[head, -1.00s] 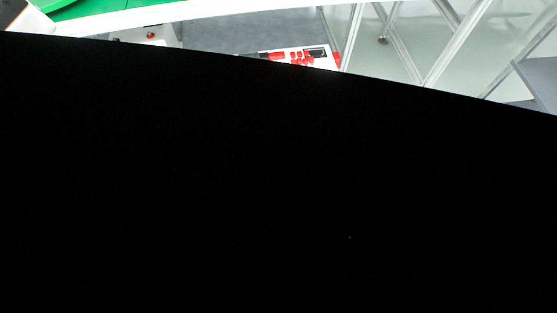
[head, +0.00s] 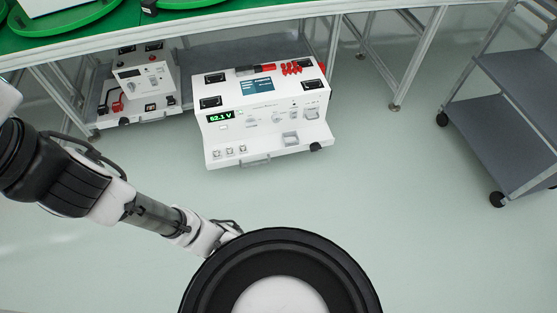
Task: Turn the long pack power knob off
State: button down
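No label marks either one as the long pack. My arm reaches in from the left, and my gripper's fingers do not show.
The bench (head: 205,27) carries green round trays (head: 68,18) on top. A grey shelf cart (head: 512,108) on black casters stands at the right. The pale floor (head: 390,200) in front of the units is clear. My own round black part covers the bottom middle.

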aim_at(249, 123)
jog(key=i+l, duration=0.2)
jog(key=i, duration=0.2)
jog(key=i+l, duration=0.2)
jog(key=i, duration=0.2)
